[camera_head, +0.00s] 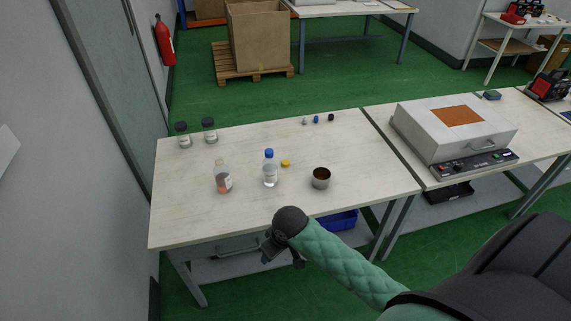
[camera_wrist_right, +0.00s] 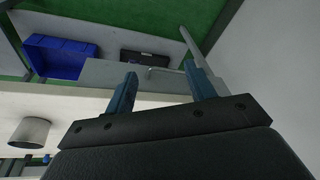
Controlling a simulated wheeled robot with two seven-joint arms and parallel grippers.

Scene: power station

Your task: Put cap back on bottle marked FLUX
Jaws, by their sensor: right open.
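On the table stand an uncapped clear bottle with reddish contents (camera_head: 223,178) and a clear bottle with a blue cap (camera_head: 270,172). Their label text is too small to read, so I cannot tell which is marked FLUX. A yellow cap (camera_head: 285,163) lies on the table just right of the blue-capped bottle. Small grey (camera_head: 305,121), blue (camera_head: 317,119) and black (camera_head: 331,117) caps lie near the back edge. My right gripper (camera_head: 283,256) is in front of the table's front edge, apart from all of these. The right wrist view shows its fingers (camera_wrist_right: 162,88) open and empty. My left gripper is not in view.
A metal cup (camera_head: 321,180) stands right of the bottles and also shows in the right wrist view (camera_wrist_right: 30,132). Two dark-lidded jars (camera_head: 184,140) (camera_head: 210,135) stand at the back left. A blue bin (camera_head: 338,221) is below the table. A grey heating device (camera_head: 440,128) sits on the right table.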

